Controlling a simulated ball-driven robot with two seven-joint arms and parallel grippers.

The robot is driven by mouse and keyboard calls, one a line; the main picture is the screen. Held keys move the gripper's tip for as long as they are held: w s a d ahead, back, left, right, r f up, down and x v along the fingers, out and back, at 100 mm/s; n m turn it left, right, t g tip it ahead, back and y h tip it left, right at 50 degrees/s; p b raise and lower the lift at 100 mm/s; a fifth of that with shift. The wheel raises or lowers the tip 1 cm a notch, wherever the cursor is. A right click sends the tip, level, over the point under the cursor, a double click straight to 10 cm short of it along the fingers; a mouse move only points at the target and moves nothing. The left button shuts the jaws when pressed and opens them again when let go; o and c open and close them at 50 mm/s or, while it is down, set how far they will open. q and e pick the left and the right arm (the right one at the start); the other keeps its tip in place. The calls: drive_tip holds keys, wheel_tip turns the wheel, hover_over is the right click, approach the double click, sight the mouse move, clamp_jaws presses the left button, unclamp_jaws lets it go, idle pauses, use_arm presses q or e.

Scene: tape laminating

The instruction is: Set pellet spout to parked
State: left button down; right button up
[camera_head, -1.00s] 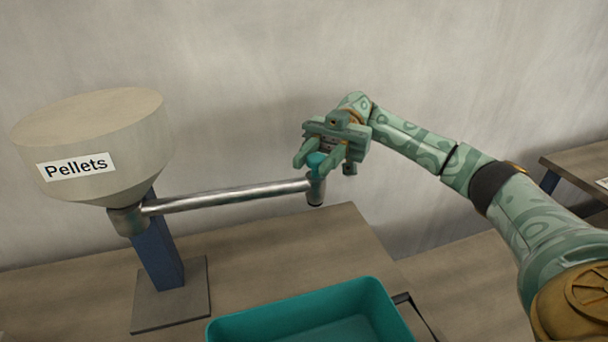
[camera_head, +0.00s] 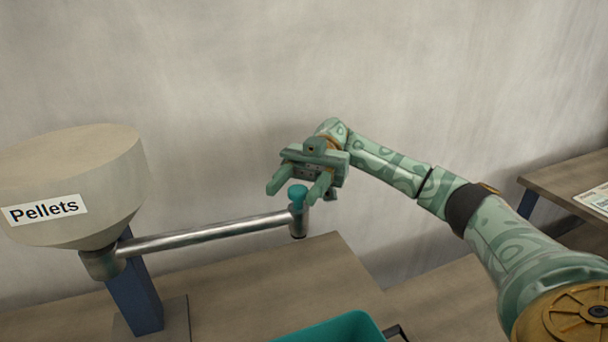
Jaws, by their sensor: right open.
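The pellet spout (camera_head: 205,235) is a metal tube that runs from under the hopper to the right and ends in a short downward nozzle. A teal knob (camera_head: 297,194) sits on top of the nozzle end. The beige hopper (camera_head: 70,185) carries a "Pellets" label and stands at the left on a blue post. My right gripper (camera_head: 293,188) is open at the spout's end, its two fingers pointing toward the lower left. The knob shows close to the fingertips; I cannot tell whether they touch it. My left gripper is not in view.
A teal bin (camera_head: 335,328) is at the bottom edge, below the spout's end and partly cut off. The wooden bench (camera_head: 235,275) is bare under the spout. Another table (camera_head: 565,185) stands at the far right. A plain wall is behind.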

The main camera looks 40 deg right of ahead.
use_arm(q)
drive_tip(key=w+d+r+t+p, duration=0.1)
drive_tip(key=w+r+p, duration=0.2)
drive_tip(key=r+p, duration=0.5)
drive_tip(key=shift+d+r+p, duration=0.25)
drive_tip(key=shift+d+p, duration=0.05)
drive_tip(key=shift+p, duration=0.75)
use_arm(e)
drive_tip(key=s+a+r, duration=0.7)
drive_tip(key=s+r, duration=0.4)
drive_tip(key=r, duration=0.1)
drive_tip(key=shift+s+a+r, duration=0.2)
drive_tip(key=shift+s+a, duration=0.05)
drive_tip(key=shift+s, duration=0.15)
